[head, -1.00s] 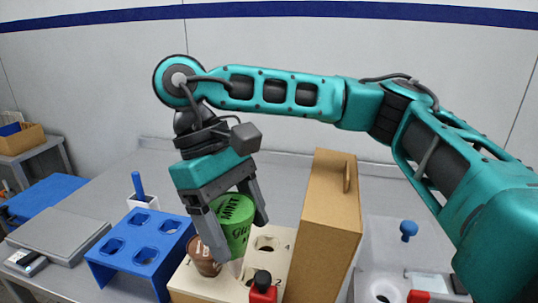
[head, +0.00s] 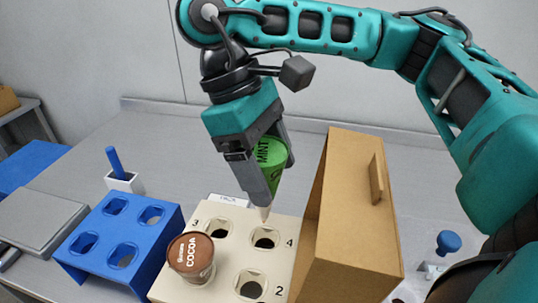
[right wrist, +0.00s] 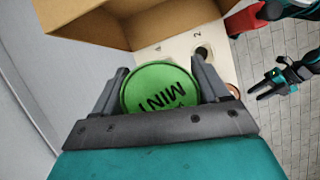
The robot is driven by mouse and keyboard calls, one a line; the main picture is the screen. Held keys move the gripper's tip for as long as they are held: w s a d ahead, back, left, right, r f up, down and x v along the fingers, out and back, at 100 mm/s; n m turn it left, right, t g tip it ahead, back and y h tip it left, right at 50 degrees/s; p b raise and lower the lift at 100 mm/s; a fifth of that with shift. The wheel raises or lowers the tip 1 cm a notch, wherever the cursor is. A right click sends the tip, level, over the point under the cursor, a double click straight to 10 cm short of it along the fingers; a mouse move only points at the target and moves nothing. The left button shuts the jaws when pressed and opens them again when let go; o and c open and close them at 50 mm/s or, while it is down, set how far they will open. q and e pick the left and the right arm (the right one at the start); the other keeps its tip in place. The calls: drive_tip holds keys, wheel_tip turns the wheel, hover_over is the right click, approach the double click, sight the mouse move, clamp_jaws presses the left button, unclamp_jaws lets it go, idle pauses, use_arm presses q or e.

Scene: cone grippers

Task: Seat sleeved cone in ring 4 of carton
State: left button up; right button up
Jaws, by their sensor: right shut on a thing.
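My right gripper (head: 262,172) is shut on the sleeved cone (head: 272,155), a green cone lettered MINT. Its pale tip points down, a little above the hole of ring 4 (head: 264,240), which looks empty. The carton (head: 225,258) has a cream top with numbered rings; rings 3 and 2 also look empty. In the right wrist view the cone's round green top (right wrist: 158,88) sits between both fingers. My left gripper (right wrist: 268,84) shows small at the right of that view, its fingers apart and empty.
A brown COCOA cone (head: 191,256) sits in the carton's near left ring. A tall brown cardboard box (head: 350,220) stands close on the carton's right. A blue rack (head: 105,222) with empty holes stands to the left. Grey table is clear behind.

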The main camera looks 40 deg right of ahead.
drive_tip(key=shift+f, duration=0.85)
wheel_tip(320, 180, down, 4)
drive_tip(key=shift+r+b, duration=0.1)
drive_tip(key=shift+b, duration=1.05)
drive_tip(key=shift+f+b, duration=1.1)
drive_tip(key=shift+f, duration=0.25)
drive_tip(key=shift+f+b, duration=0.45)
drive_tip(key=shift+f, duration=0.1)
drive_tip(key=shift+f+b, duration=0.65)
drive_tip(key=shift+f, duration=0.1)
drive_tip(key=shift+f+b, duration=0.5)
drive_tip(key=shift+f, duration=0.1)
drive_tip(key=o, duration=1.1)
